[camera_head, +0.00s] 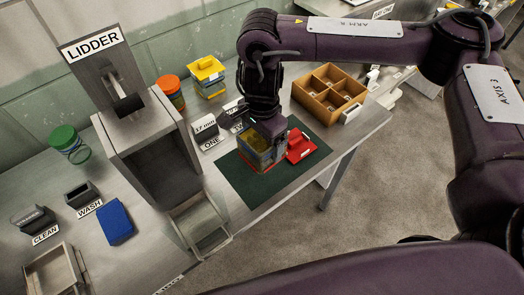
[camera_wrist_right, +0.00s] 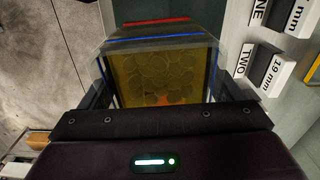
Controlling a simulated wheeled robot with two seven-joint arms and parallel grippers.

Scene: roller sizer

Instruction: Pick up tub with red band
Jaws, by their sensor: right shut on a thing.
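A clear, square-sided tub (camera_head: 258,150) with yellowish round pieces inside is at the green mat, under my right gripper (camera_head: 266,132). In the right wrist view the tub (camera_wrist_right: 165,75) fills the space ahead of the gripper, with a blue strip and a red strip beyond its far side. My right gripper is shut on the tub. Its fingers are mostly hidden, and I cannot tell whether the tub touches the mat. My left gripper is not in view.
A red item (camera_head: 300,147) lies on the green mat (camera_head: 250,190), close right of the tub. A wooden divided box (camera_head: 328,94) is behind it. The LIDDER machine (camera_head: 150,140) stands left.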

